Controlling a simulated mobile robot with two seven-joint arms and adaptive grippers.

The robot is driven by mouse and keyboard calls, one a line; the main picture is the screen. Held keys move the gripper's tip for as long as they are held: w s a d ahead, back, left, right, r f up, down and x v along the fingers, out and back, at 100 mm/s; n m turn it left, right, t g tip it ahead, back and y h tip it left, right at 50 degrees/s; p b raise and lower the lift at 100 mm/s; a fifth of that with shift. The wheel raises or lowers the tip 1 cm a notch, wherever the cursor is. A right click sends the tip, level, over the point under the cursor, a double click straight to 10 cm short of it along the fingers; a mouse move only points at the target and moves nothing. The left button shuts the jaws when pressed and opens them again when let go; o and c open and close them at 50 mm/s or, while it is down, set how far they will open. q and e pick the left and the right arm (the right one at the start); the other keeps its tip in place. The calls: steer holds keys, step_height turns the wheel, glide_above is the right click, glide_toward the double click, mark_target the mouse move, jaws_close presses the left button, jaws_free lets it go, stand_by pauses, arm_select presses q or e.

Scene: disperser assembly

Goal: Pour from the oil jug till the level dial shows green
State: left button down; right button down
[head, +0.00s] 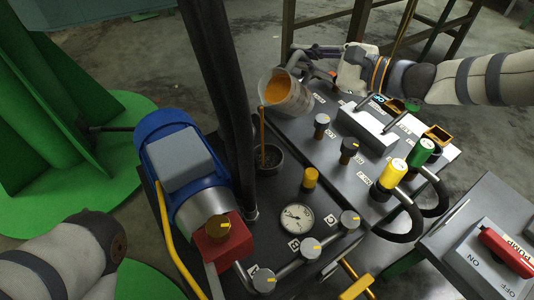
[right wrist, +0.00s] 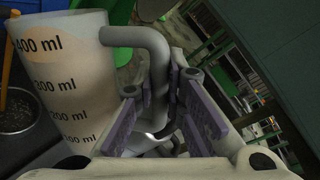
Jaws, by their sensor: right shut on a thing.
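The oil jug (head: 288,94), a clear beaker with orange-brown oil, is tilted above the machine's dark top. A thin oil stream (head: 262,128) falls from its lip into a round dark filler cup (head: 267,160). In the right wrist view the jug (right wrist: 62,85) shows ml marks and a grey handle (right wrist: 158,62). My right gripper (head: 318,53) is shut on that handle; its purple-grey fingers (right wrist: 155,112) sit on both sides of it. A round white dial (head: 297,218) faces up near the front; I cannot make out green on it. My left arm enters at lower left; its gripper is out of view.
A blue and grey motor (head: 182,152) and a black upright post (head: 225,90) stand left of the cup. Several knobs, a yellow connector (head: 392,174) and a green connector (head: 421,152) stand to the right. A pump switch box (head: 490,262) is at lower right.

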mark_target(303, 52)
arm_select(q)
steer(key=shift+w+r+p, duration=0.15)
steer(key=shift+r+p, duration=0.15)
steer(key=shift+p, duration=0.1)
arm_select(e)
steer(key=shift+s+a+r, duration=0.1)
steer(key=shift+a+r, duration=0.05)
steer(key=shift+r, duration=0.4)
arm_select(q)
steer(key=shift+w+r+t+p, duration=0.35)
steer(key=shift+r+p, duration=0.25)
steer(key=shift+p, duration=0.3)
arm_select(e)
steer(key=shift+s+a+r+n+h, duration=0.15)
steer(key=shift+r+n, duration=0.25)
steer(key=shift+n, duration=0.05)
steer(key=shift+s+a+r+n+h, duration=0.1)
steer(key=shift+s+r+n+h, duration=0.05)
steer(key=shift+r+n, duration=0.25)
stand_by(1.1)
arm_select(q)
steer(key=shift+w+r+p, duration=0.3)
steer(key=shift+r+p, duration=0.15)
steer(key=shift+p, duration=0.15)
arm_select(e)
steer(key=shift+s+a+f+n, duration=0.15)
steer(key=shift+s+a+n, duration=0.25)
steer(key=shift+n, duration=0.35)
stand_by(2.8)
